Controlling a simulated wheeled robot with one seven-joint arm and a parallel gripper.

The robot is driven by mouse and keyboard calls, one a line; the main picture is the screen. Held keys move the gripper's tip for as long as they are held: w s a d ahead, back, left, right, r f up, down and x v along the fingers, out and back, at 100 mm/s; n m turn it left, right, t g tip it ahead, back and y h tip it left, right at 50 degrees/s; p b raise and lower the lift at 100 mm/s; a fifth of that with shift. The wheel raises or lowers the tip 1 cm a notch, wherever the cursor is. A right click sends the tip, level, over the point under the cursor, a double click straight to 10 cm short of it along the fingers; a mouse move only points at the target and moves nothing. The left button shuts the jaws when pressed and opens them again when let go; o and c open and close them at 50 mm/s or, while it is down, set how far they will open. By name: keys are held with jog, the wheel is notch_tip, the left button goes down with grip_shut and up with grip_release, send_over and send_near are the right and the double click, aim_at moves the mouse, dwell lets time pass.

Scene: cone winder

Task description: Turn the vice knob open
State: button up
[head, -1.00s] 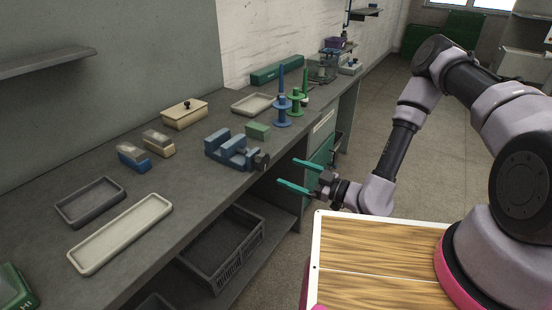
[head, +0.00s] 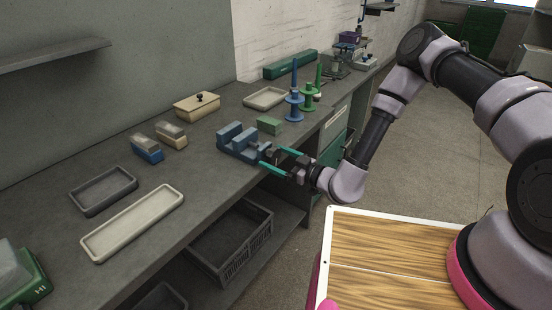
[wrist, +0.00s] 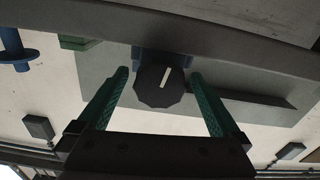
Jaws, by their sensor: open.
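The blue vice (head: 238,142) sits on the workbench near its front edge. Its dark knob (head: 272,154) faces outward over the edge. In the wrist view the knob (wrist: 160,86) is a dark many-sided disc with a pale, nearly upright mark. My gripper (head: 275,161) is at the knob, with its green fingers open. In the wrist view my gripper (wrist: 160,88) has one finger on each side of the knob, with a visible gap on both sides.
A green block (head: 270,125) lies behind the vice, and blue (head: 294,110) and green (head: 308,97) spindles stand beyond. Trays and boxes lie left along the bench. A dark crate (head: 232,245) sits on the shelf below.

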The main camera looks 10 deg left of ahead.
jog(key=c, duration=1.3)
jog(key=n, duration=0.4)
jog(key=shift+n, duration=0.4)
jog(key=o, duration=1.3)
jog(key=shift+d, duration=0.1)
jog(key=v, duration=1)
jog(key=shift+d, duration=0.4)
jog(key=shift+s, duration=0.1)
